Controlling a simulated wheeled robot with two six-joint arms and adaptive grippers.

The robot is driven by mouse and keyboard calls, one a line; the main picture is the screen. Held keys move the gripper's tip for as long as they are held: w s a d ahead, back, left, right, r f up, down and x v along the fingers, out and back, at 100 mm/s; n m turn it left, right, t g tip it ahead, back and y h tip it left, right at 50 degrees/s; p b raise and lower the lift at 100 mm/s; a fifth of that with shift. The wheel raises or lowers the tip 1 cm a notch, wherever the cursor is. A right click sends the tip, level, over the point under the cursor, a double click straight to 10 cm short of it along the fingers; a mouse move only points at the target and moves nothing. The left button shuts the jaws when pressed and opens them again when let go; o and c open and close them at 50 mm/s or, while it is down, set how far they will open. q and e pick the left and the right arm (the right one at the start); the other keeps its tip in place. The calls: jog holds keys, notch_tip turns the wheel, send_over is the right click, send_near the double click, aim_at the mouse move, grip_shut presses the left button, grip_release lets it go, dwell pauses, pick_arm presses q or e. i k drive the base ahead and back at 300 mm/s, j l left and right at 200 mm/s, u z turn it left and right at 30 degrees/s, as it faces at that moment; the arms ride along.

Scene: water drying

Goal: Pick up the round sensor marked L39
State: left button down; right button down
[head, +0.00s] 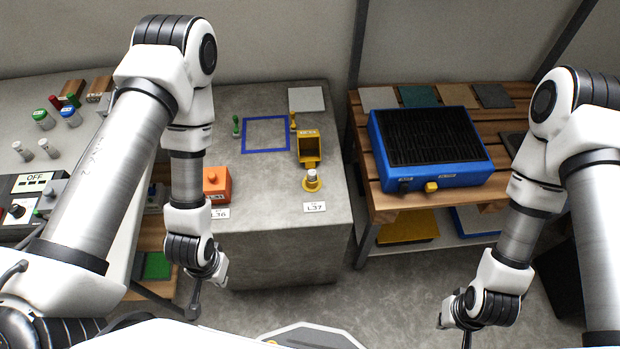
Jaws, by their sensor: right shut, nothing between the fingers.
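No label reading L39 can be made out in the head view. A small round white piece with a yellowish base (312,181) stands on the grey counter (270,215), behind a label that reads L37 (315,207). My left gripper (194,306) hangs in front of the counter's front edge, pointing down; its fingers show as one dark narrow shape, so its opening is unclear. My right gripper (467,338) hangs over the floor at the lower right, shut and empty, partly cut off by the bottom edge. Both are well apart from the round piece.
An orange box (217,185) stands by a label like L36 (219,214). A yellow bin (309,148) and a blue square outline (265,149) lie behind. A blue tray with a black ribbed top (430,137) sits on the slatted wooden bench (515,88). Floor between the arms is clear.

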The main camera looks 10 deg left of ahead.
aim_at(312, 174)
jog(key=i+l, duration=0.15)
jog(key=l, duration=0.2)
jog(key=i+l+u, duration=0.1)
jog(key=l, duration=0.2)
jog(key=i+l, duration=0.2)
jog(key=l, duration=0.15)
jog(key=i+l+u, duration=0.1)
jog(key=l, duration=0.25)
jog(key=i+l, duration=0.15)
jog(key=l, duration=0.2)
jog(key=l+u, duration=0.1)
jog(key=u, duration=0.9)
